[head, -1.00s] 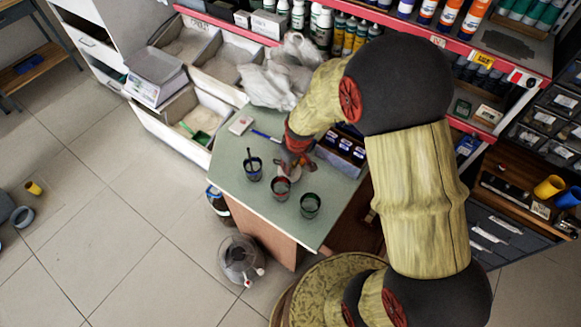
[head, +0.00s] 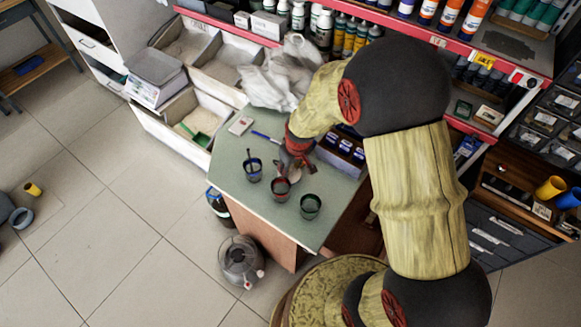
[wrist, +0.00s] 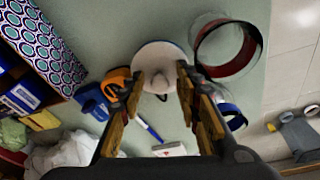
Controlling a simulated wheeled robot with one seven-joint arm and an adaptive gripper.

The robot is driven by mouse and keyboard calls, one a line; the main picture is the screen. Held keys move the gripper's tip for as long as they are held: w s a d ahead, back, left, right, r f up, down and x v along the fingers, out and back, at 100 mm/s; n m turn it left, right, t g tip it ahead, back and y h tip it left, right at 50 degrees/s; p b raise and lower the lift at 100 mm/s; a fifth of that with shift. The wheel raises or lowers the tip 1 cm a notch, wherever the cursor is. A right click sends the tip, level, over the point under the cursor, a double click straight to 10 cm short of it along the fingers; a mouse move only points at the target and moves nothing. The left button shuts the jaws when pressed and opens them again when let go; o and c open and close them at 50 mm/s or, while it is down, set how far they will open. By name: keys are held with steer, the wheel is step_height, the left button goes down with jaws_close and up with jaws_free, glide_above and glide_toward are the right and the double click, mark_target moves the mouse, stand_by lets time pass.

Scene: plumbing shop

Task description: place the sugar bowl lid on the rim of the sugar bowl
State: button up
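A white round lid-like disc with a small knob (wrist: 158,60) shows in the wrist view, just beyond my fingertips. I take it to be the sugar bowl lid; whether a bowl is under it I cannot tell. My gripper (wrist: 161,76) is open, its two fingers on either side of the knob with gaps visible. In the head view my gripper (head: 295,170) is low over the green table, behind the red-rimmed cup (head: 281,189), and the disc is mostly hidden. No separate sugar bowl can be made out clearly.
A blue-rimmed cup (head: 253,170) and a dark green-rimmed cup (head: 310,207) stand on the green table (head: 232,150). A blue pen (head: 267,138), a small white box (head: 240,125) and a compartment box (head: 340,152) lie behind. A white bag (head: 275,80) is at the back.

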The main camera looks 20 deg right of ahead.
steer(key=shift+r+p, duration=0.35)
steer(key=shift+r, duration=0.2)
steer(key=p+v, duration=0.4)
steer(key=v, duration=0.8)
step_height(320, 180, up, 16)
steer(key=m+t, duration=0.1)
steer(key=t, duration=0.1)
glide_above(294, 179)
steer(key=s, duration=0.7)
steer(key=s+r+m, duration=0.1)
steer(key=s+r, duration=0.2)
steer(key=s, duration=0.3)
steer(key=s+r+m+t, duration=0.1)
steer(key=s+r, duration=0.3)
steer(key=s, duration=0.2)
steer(key=shift+a+r, duration=0.25)
